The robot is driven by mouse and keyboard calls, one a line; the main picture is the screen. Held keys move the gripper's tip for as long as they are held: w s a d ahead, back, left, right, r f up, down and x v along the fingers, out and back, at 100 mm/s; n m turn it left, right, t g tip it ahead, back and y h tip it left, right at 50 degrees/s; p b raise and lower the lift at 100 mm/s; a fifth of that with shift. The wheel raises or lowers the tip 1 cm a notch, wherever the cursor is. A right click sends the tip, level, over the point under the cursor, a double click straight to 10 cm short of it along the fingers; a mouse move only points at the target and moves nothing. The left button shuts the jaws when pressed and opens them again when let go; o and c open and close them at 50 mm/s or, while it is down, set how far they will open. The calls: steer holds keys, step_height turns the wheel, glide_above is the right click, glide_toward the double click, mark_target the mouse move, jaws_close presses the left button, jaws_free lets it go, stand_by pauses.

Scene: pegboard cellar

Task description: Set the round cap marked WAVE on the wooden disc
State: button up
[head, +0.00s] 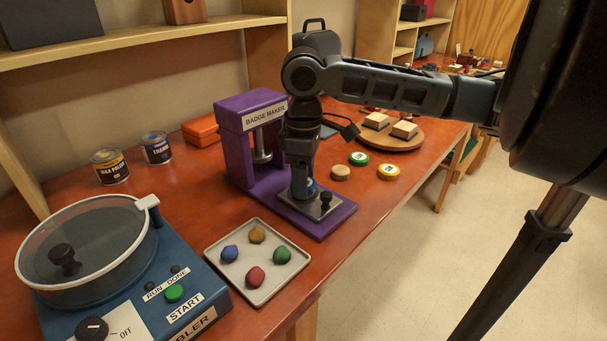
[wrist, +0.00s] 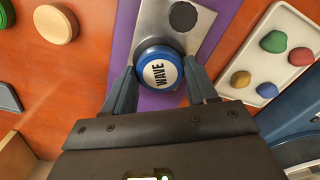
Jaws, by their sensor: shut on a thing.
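The round cap marked WAVE (wrist: 159,70) has a white face and a blue rim. It sits between the fingers of my gripper (wrist: 162,84), which is shut on it, over the metal plate of the purple badge maker (head: 247,135). Whether it touches the plate is hard to tell. In the head view my gripper (head: 303,190) points down at the plate and mostly hides the cap. The small pale wooden disc (head: 340,173) lies on the red-brown bench right of the badge maker, apart from my gripper; it also shows at the wrist view's upper left (wrist: 55,24).
A green-rimmed cap (head: 358,159) and a yellow-rimmed cap (head: 388,172) lie near the disc. A larger round wooden board (head: 392,147) bearing blocks is behind them. A grey tray (head: 262,298) of coloured lumps and a blue tumbler machine (head: 130,270) stand in front.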

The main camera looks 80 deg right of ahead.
steer(key=o, duration=1.1)
steer(key=shift+o, duration=0.4)
steer(key=shift+o, duration=0.8)
steer(key=shift+r, duration=0.1)
steer(key=shift+r+p, duration=3.05)
steer(key=shift+r, duration=0.4)
steer(key=shift+f, duration=0.1)
